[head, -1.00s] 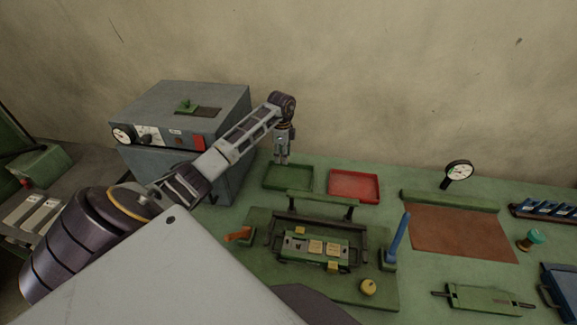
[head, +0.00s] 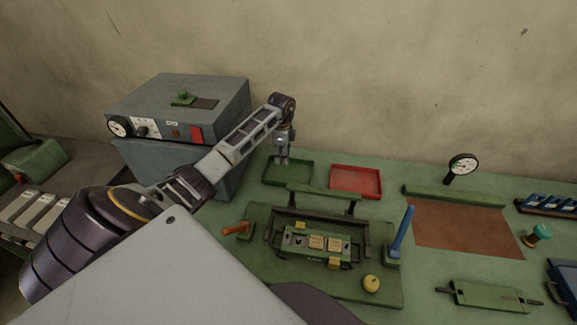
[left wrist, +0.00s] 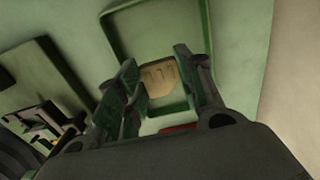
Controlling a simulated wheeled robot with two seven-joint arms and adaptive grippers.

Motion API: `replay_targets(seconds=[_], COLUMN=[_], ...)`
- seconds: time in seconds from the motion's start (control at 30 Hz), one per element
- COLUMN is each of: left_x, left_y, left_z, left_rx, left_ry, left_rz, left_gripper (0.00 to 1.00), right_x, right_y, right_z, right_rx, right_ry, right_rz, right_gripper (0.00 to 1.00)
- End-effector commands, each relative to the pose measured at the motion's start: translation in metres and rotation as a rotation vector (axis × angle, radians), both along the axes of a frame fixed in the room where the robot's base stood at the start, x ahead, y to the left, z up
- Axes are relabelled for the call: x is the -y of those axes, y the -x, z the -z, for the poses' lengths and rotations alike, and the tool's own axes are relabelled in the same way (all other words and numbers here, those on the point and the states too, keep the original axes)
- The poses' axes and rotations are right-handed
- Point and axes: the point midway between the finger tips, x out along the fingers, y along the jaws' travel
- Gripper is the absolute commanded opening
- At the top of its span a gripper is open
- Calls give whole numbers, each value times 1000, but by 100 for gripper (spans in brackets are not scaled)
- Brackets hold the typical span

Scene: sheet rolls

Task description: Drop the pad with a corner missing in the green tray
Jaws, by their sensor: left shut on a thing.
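My left gripper (head: 282,160) is over the back left part of the green tray (head: 305,182) in the head view. In the left wrist view its fingers (left wrist: 160,88) are shut on a tan pad (left wrist: 160,74), with the tray (left wrist: 112,32) behind it. The pad's outline looks cut at a corner, and its near part is hidden by the fingers. In the head view the pad is too small to make out. My right gripper is not in view.
A red tray (head: 356,181) stands right of the green one. A green fixture (head: 284,250) with pale pads (head: 316,242) sits in front, with a blue upright lever (head: 403,232) beside it. A grey machine (head: 180,112) stands at the left. A brown mat (head: 460,230) lies at the right.

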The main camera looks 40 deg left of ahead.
Motion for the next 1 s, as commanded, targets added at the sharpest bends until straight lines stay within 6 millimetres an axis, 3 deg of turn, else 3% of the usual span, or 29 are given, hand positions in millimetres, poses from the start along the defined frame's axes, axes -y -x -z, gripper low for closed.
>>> replay_targets(seconds=[0.07, 0.1, 0.3, 0.73, 1.0], left_x=[0, 0, 0, 0, 0], left_y=[0, 0, 0, 0, -1], left_z=[0, 0, 0, -3, -26], left_rx=[0, 0, 0, 1, 3], left_ry=[0, 0, 0, 0, -1], left_rz=[0, 0, 0, 0, 1], left_gripper=[19, 38, 62, 62, 62], right_x=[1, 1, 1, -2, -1], right_y=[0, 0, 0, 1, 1], right_z=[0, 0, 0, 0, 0], right_rx=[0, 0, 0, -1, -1], right_ry=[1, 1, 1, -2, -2], right_rz=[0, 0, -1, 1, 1], right_gripper=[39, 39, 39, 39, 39])
